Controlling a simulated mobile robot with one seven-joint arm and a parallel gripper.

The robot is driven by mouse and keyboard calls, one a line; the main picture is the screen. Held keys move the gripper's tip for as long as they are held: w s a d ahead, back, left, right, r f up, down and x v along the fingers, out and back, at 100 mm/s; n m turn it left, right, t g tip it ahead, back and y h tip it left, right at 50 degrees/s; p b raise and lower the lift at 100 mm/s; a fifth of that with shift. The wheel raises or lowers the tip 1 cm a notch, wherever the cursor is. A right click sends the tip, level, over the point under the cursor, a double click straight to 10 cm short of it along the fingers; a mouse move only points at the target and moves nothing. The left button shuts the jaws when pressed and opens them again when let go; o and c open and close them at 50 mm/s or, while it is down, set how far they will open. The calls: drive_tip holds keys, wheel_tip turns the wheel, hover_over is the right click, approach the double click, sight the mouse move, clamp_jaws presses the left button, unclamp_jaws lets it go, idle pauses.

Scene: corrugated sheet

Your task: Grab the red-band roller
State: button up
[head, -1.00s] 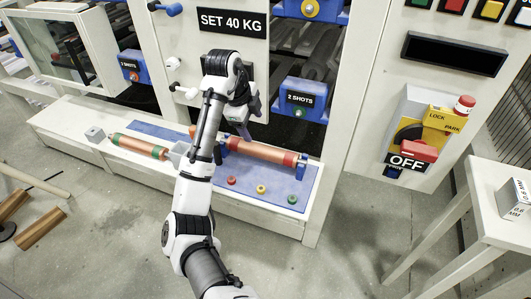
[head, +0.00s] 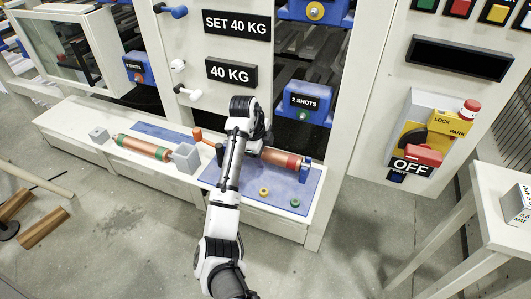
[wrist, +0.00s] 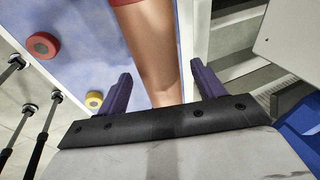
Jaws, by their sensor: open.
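The red-band roller (head: 275,156) is a copper-coloured cylinder lying on the blue mat of the white bench in the head view, with a red band near its right end. My arm hides its left part. In the wrist view the copper roller (wrist: 150,50) runs between the two purple fingers of my gripper (wrist: 162,90), with a red band at the top edge. The fingers are open, one on each side of it in the picture; whether they touch it I cannot tell. In the head view my arm hides the fingers.
A green-banded roller (head: 143,146) lies to the left by a grey block (head: 185,157). A blue holder (head: 305,171) stands at the red-band roller's right end. A white panel rises behind the bench.

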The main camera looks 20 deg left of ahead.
drive_tip(key=shift+f, duration=0.1)
drive_tip(key=shift+c, duration=0.2)
clamp_jaws()
drive_tip(key=shift+w+r, duration=0.1)
drive_tip(key=shift+r, duration=0.15)
